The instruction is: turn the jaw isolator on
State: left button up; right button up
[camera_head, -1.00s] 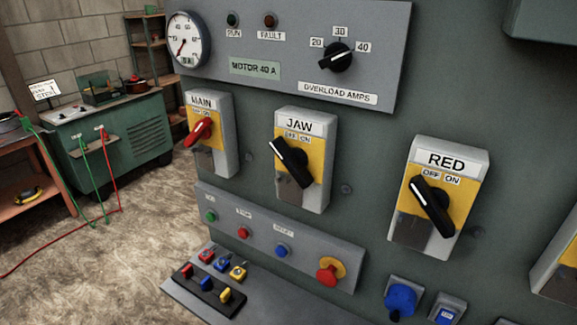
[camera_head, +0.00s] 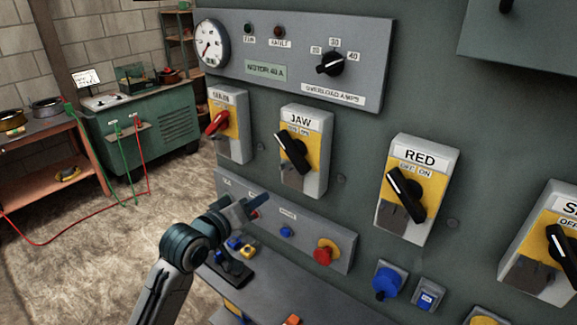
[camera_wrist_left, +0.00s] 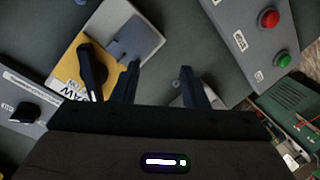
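The jaw isolator (camera_head: 318,180) is a grey box with a yellow plate and the label JAW, on the green panel. Its black handle (camera_head: 292,152) is tilted, its upper end to the left on the OFF side. My left gripper (camera_head: 256,205) is in front of the panel, below and left of this isolator. In the left wrist view the isolator (camera_wrist_left: 140,35) appears upside down, with its handle (camera_wrist_left: 92,70) left of my fingers. My left gripper (camera_wrist_left: 158,75) is open there, with nothing between its two fingers. My right gripper is not in view.
The main isolator (camera_head: 234,140) with a red handle is to the left, the red isolator (camera_head: 405,218) to the right. A push-button strip (camera_head: 310,248) with a red emergency knob (camera_head: 327,252) runs below. A grey shelf (camera_head: 290,290) holds small padlocks.

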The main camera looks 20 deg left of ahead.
pick_arm(q)
jog(key=t+h, duration=0.2)
send_near(288, 154)
jog(key=s, duration=0.1)
jog(key=p+x, duration=0.4)
jog(key=x, duration=0.6)
jog(key=shift+a+r, duration=0.1)
jog(key=shift+r, duration=0.05)
jog(key=shift+w, duration=0.3)
jog(key=c, duration=0.9)
grip_shut()
